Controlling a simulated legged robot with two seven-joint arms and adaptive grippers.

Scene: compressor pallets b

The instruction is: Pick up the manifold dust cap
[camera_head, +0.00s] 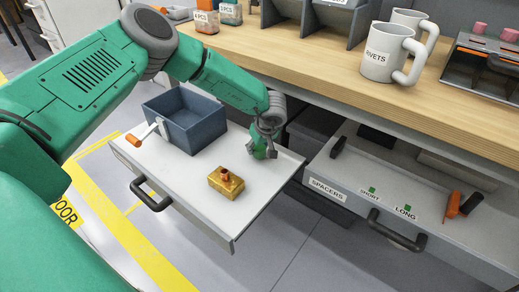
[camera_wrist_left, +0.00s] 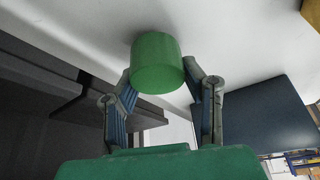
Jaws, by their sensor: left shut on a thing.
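A green cylindrical cap (camera_wrist_left: 157,63), which I take for the manifold dust cap, sits between the fingers of my left gripper (camera_wrist_left: 162,88) in the left wrist view. The gripper is shut on it. In the head view my left gripper (camera_head: 264,145) points down at the far right side of the white drawer top (camera_head: 185,180), with a bit of green showing at its fingers. I cannot tell whether the cap touches the white surface. A brass manifold block (camera_head: 226,183) with a reddish fitting on top stands nearer the front. My right gripper is not in view.
A wooden bench (camera_head: 300,60) with rivet mugs (camera_head: 388,52) rises behind. An open spacer drawer (camera_head: 410,185) lies to the right.

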